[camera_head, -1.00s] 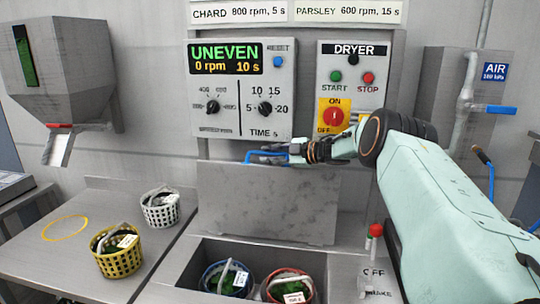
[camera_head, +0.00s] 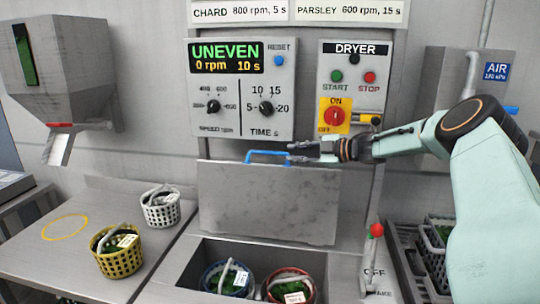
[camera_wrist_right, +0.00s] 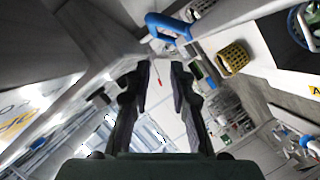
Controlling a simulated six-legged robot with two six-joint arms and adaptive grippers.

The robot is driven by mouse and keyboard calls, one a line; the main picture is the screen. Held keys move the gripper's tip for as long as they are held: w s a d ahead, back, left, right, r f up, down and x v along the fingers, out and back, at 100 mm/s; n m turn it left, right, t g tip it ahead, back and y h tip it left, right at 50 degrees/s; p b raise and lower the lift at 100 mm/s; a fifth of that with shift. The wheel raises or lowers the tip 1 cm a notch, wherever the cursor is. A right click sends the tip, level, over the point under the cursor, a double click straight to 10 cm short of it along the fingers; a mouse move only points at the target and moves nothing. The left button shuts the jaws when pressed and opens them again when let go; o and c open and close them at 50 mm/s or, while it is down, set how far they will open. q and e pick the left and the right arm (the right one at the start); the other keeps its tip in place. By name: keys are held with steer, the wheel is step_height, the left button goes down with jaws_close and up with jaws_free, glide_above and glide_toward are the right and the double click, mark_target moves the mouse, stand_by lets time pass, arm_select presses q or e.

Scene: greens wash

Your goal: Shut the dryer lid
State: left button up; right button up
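The dryer lid (camera_head: 265,205) is a grey steel plate standing upright, raised behind the dryer opening. The dryer opening (camera_head: 205,250) is uncovered and holds a blue-rimmed basket (camera_head: 216,291) and a red-rimmed basket (camera_head: 268,293). My left gripper is not in view.
The control panel (camera_head: 240,125) reads UNEVEN, 0 rpm, 10 s. The dryer switch box (camera_head: 360,70) is above my gripper. A red-knobbed brake lever (camera_head: 376,231) stands right of the opening. A yellow basket (camera_head: 119,262) and a white basket (camera_head: 161,213) stand on the left counter.

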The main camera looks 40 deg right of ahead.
steer(key=shift+v, duration=1.35)
